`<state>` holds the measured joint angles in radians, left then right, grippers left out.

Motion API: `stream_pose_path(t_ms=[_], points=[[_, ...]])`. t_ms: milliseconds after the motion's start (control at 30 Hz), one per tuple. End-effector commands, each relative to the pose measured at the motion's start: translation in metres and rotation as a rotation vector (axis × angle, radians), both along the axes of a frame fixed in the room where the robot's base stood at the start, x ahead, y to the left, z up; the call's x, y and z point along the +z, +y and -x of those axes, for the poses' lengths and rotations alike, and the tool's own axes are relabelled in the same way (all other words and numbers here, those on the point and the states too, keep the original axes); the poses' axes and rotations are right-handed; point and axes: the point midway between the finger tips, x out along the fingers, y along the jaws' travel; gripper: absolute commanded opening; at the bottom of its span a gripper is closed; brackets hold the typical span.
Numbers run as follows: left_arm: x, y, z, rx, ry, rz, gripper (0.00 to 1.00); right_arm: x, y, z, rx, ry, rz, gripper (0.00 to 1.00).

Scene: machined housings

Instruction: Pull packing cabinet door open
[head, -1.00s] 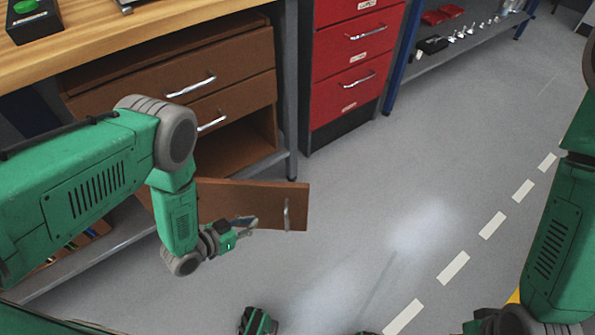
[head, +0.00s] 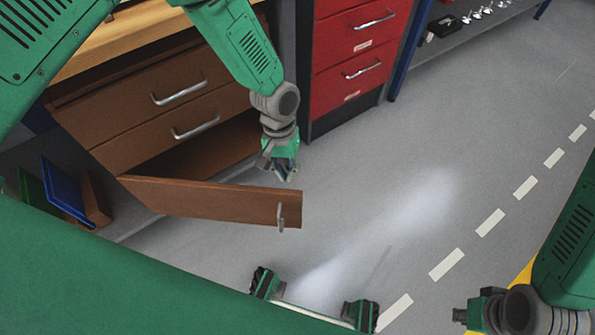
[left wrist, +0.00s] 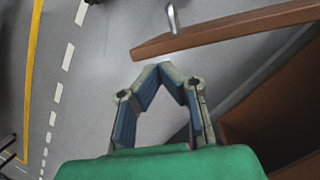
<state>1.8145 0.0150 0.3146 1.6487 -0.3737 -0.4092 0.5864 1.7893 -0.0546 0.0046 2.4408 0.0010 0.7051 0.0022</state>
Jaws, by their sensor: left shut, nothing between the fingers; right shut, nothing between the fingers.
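The brown wooden packing cabinet stands under the bench, and its door (head: 215,199) hangs open, swung out over the floor. A metal bar handle (head: 281,217) sits near the door's free end; it also shows at the top of the left wrist view (left wrist: 172,18). My left gripper (head: 287,176) is shut and empty, behind the door on the cabinet side, apart from the handle. In the left wrist view its fingertips (left wrist: 160,70) meet below the door's edge. My right gripper (head: 460,315) is low at the right, shut and empty, far from the door.
Two cabinet drawers (head: 150,141) with bar handles are closed above the dark opening. A red drawer unit (head: 350,60) stands to the right. Blue and green panels (head: 62,187) stand at the left. Grey floor (head: 400,190) with dashed white lines is clear to the right.

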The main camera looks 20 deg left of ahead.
Motion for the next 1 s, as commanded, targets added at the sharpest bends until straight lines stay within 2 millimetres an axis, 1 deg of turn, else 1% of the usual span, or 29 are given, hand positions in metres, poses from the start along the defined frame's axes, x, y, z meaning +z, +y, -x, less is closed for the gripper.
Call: stream_pose_path(t_ms=[33, 100, 133, 233, 333, 467, 567, 800, 867, 900, 1000], points=[[0.013, -0.003, -0.020, 0.013, -0.001, -0.017, 0.00, 0.004, 0.000, 0.000, 0.000, 0.000, 0.000, 0.00], [0.028, -0.004, -0.041, 0.032, 0.010, -0.049, 0.00, 0.006, 0.000, 0.000, 0.000, 0.000, 0.000, 0.00], [0.034, -0.004, -0.048, 0.038, 0.013, -0.061, 0.00, 0.007, 0.000, 0.000, 0.000, 0.000, 0.000, 0.00], [0.047, -0.003, -0.064, 0.060, 0.024, -0.095, 0.00, 0.008, 0.000, 0.000, 0.000, 0.000, 0.000, 0.00], [0.049, -0.002, -0.068, 0.069, 0.030, -0.109, 0.00, 0.007, 0.000, 0.000, 0.000, 0.000, 0.000, 0.00], [0.035, -0.003, -0.064, 0.068, 0.033, -0.112, 0.00, 0.002, 0.000, 0.000, 0.000, 0.000, 0.000, 0.00], [0.015, -0.004, -0.060, 0.067, 0.033, -0.111, 0.00, -0.003, 0.000, 0.000, 0.000, 0.000, 0.000, 0.00], [-0.036, -0.006, -0.047, 0.068, 0.033, -0.110, 0.00, -0.019, 0.000, 0.000, 0.000, 0.000, 0.000, 0.00], [-0.047, -0.007, -0.044, 0.067, 0.033, -0.110, 0.00, -0.022, 0.000, 0.000, 0.000, 0.000, 0.000, 0.00], [-0.051, -0.008, -0.041, 0.067, 0.033, -0.110, 0.00, -0.023, 0.000, 0.000, 0.000, 0.000, 0.000, 0.00], [-0.046, -0.011, -0.025, 0.064, 0.031, -0.109, 0.00, -0.023, 0.000, 0.000, 0.000, 0.000, 0.000, 0.00]])
